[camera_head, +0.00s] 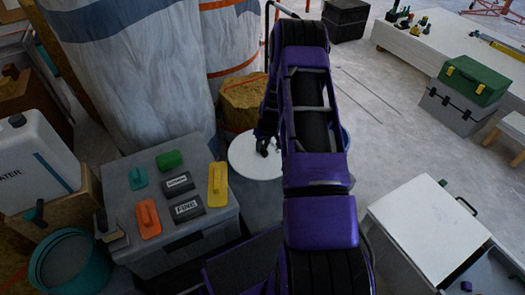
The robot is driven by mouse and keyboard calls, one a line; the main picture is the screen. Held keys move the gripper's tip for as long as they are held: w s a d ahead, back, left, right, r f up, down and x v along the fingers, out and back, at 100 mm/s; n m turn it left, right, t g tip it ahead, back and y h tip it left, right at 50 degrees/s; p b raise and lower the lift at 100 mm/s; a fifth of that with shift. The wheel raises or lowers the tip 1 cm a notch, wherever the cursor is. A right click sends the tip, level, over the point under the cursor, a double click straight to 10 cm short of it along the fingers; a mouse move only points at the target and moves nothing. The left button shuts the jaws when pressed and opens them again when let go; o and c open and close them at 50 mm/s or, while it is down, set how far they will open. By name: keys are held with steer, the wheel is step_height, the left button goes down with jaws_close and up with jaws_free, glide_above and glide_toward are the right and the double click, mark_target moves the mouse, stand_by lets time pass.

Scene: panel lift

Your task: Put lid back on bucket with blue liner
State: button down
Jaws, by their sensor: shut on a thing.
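A round white lid (245,160) lies about level in the middle of the view, left of my purple arm, which hides its right side. My gripper (264,148) is at the top of the lid, shut on it; the fingertips are small and dark, and the exact grip is hard to see. A thin blue curved edge (347,139) shows just right of my arm; it may be the bucket with the blue liner, mostly hidden behind the arm. I cannot tell how far the lid is from it.
A grey box (215,222) with sanding blocks stands left of the lid. A teal bucket (62,262) is at lower left. Large wrapped columns (140,75) and a yellowish block (243,98) stand behind. A white-topped cabinet (425,225) is at right.

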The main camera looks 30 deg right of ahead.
steer(key=shift+w, duration=0.4)
steer(key=w+d, duration=0.2)
steer(key=w+d+b, duration=0.1)
steer(key=w+d, duration=0.1)
steer(key=shift+w, duration=0.35)
steer(key=shift+m, duration=0.7)
steer(key=d, duration=0.2)
steer(key=w+d, duration=0.1)
steer(key=d, duration=0.1)
steer(key=d+r+b, duration=0.1)
steer(key=d, duration=0.1)
steer(key=shift+w+d, duration=0.2)
steer(key=shift+d, duration=0.2)
steer(key=s+d+r+m+h+b, duration=0.1)
steer(key=s+d+m, duration=0.15)
steer(key=d, duration=0.65)
steer(key=s+d+r+m, duration=0.15)
steer(key=s+d, duration=0.25)
steer(key=d, duration=0.6)
step_height(320, 180, down, 7)
steer(key=b, duration=0.1)
steer(key=shift+m+h+b, duration=0.3)
steer(key=shift+f, duration=0.15)
